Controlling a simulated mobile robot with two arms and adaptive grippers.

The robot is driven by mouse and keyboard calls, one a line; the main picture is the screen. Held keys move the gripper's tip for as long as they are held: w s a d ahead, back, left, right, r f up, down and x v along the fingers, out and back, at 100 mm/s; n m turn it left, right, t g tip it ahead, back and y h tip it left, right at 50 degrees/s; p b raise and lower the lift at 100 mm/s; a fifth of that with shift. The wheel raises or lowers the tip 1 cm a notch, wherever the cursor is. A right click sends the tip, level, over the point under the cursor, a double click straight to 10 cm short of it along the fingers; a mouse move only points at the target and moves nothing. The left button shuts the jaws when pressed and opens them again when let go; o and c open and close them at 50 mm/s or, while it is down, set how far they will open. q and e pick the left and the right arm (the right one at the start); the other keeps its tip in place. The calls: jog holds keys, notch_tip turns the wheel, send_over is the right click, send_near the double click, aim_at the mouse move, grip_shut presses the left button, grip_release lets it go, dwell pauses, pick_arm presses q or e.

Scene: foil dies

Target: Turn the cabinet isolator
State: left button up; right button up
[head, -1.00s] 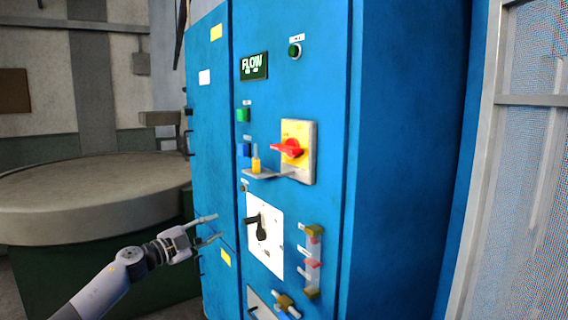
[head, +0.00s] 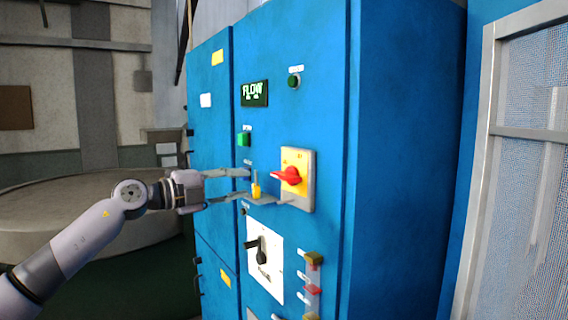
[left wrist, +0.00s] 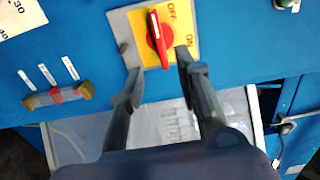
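The cabinet isolator is a red rotary handle (head: 288,176) on a yellow plate (head: 296,160) with a grey surround, on the blue cabinet front. In the left wrist view the red handle (left wrist: 158,40) lies roughly along the picture's vertical, and the plate carries the words OFF and ON. My left gripper (head: 245,184) is open and empty, left of the handle in the head view. In the left wrist view its fingertips (left wrist: 158,68) are spread at the plate's lower edge, on either side of the handle's line. Contact cannot be told. My right gripper is out of view.
A black lever (head: 262,250) on a white panel and a row of coloured fittings (head: 313,275) are below. A green button (head: 243,139) is above.

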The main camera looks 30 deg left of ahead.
pick_arm(q)
jog(key=p, duration=0.5)
send_near(280, 176)
jog(key=x, duration=0.3)
jog(key=p+x, duration=0.3)
jog(key=x, duration=0.4)
jog(key=shift+w, duration=0.15)
jog(key=shift+w+d+f, duration=0.1)
jog(key=shift+w+d, duration=0.1)
jog(key=shift+w, duration=0.25)
jog(key=shift+c, duration=0.3)
jog(key=shift+f, duration=0.1)
grip_shut()
